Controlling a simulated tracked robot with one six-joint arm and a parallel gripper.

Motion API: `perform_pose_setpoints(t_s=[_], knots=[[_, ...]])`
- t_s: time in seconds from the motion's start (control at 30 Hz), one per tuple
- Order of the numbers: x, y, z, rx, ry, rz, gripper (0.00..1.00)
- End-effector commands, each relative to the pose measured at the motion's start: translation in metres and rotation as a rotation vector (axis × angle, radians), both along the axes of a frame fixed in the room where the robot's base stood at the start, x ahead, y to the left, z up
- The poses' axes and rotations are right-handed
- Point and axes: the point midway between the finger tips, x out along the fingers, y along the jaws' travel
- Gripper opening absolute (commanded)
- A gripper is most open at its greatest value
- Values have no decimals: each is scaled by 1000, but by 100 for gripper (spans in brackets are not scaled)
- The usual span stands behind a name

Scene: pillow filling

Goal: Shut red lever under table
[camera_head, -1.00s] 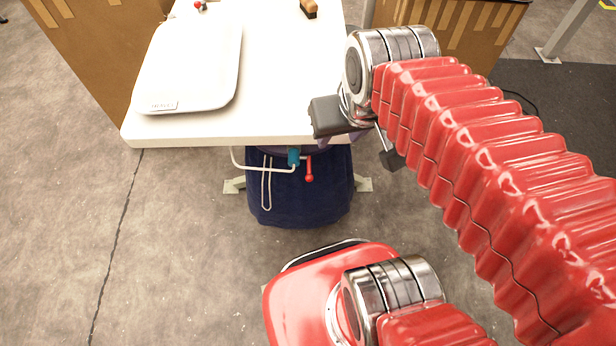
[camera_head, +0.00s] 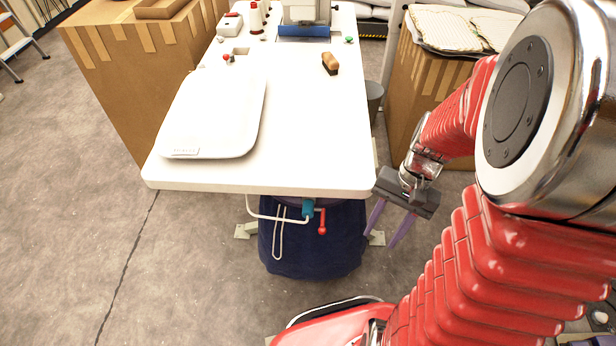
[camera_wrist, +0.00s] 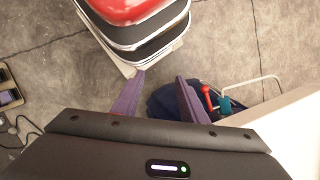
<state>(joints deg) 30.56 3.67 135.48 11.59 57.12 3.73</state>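The red lever (camera_head: 322,222) hangs from a blue valve fitting (camera_head: 308,208) just under the front edge of the white table (camera_head: 270,180). Its handle points down in the head view. The lever also shows in the wrist view (camera_wrist: 206,97), next to the blue fitting (camera_wrist: 224,105) and close to my right finger. My gripper (camera_head: 388,225) has two purple fingers spread apart and empty. It is beside the table's front right corner, to the right of the lever and apart from it. The fingers also show in the wrist view (camera_wrist: 158,97).
A dark blue bag (camera_head: 312,250) hangs below the table behind the lever. A bent white pipe (camera_head: 275,217) runs left of the fitting. A white pillow-like tray (camera_head: 215,115) lies on the table. Cardboard boxes stand at both sides.

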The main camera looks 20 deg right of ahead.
Motion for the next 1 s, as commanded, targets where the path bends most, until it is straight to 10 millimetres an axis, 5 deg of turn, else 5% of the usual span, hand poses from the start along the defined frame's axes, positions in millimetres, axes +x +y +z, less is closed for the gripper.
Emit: perform_pose_setpoints(t_s=[1.0], knots=[[-17,4,-132,651,578,-866,39]])
